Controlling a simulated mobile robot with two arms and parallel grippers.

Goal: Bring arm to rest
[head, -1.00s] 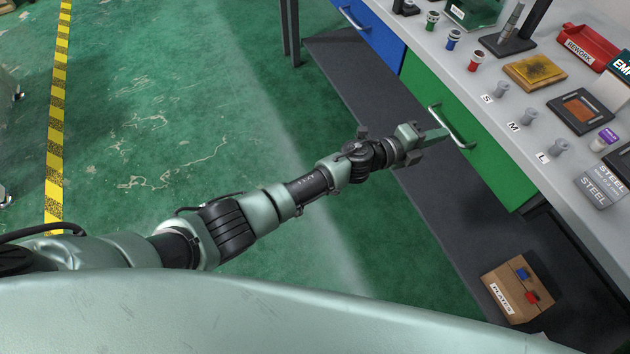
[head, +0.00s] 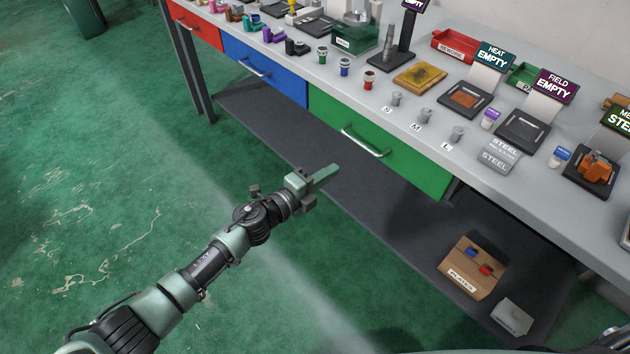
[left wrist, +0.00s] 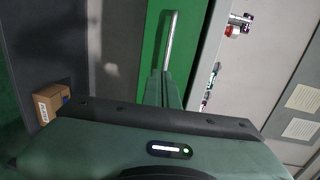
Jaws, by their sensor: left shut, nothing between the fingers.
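My left arm reaches in from the lower left in the head view. Its gripper (head: 328,174) is shut and empty, over the lower shelf in front of the bench. The green drawer (head: 400,160) is closed, and its bar handle (head: 362,140) stands apart from the fingertips in the head view. In the left wrist view the shut fingers (left wrist: 166,84) point toward the same drawer handle (left wrist: 171,40); I cannot tell the exact gap. My right gripper is not in view.
The bench top (head: 330,88) holds cups, trays and signs. A blue drawer (head: 262,70) and a red drawer (head: 195,24) are closed. A PLATES box (head: 468,268) and a grey block (head: 512,316) sit on the lower shelf (head: 380,235). Green floor (head: 130,150) is open at left.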

